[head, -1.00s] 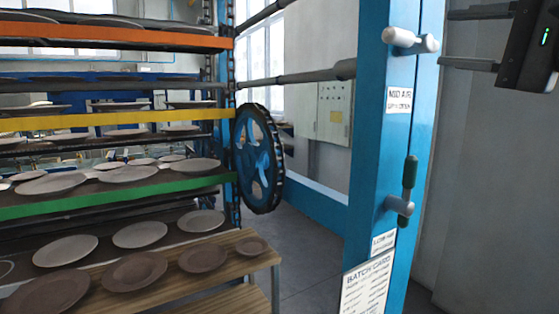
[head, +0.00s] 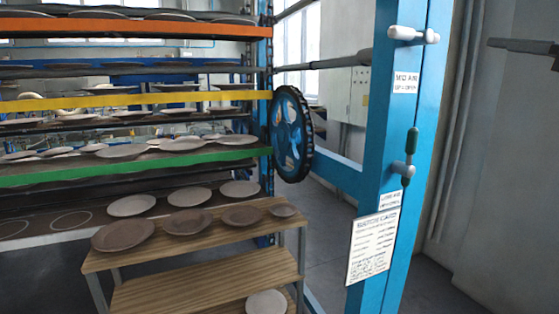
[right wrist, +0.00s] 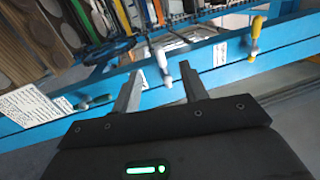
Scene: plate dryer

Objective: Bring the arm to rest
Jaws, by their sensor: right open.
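My right gripper (right wrist: 160,72) is open and empty in the right wrist view, with its two grey fingers apart. The white lever (right wrist: 163,64) of the blue post shows between and beyond the fingers; I see no grip on it. In the head view only one grey finger of this gripper (head: 525,47) reaches in from the right edge, clear of the blue post (head: 389,150). The post carries the white upper lever (head: 414,35) and a lower handle with a green grip (head: 412,142). My left gripper is not in view.
The plate rack (head: 150,167) with coloured shelf edges fills the left. A wooden table (head: 205,283) holds several plates in front. A blue chain wheel (head: 292,134) stands beside the rack. A batch card (head: 373,247) hangs on the post. Space right of the post looks clear.

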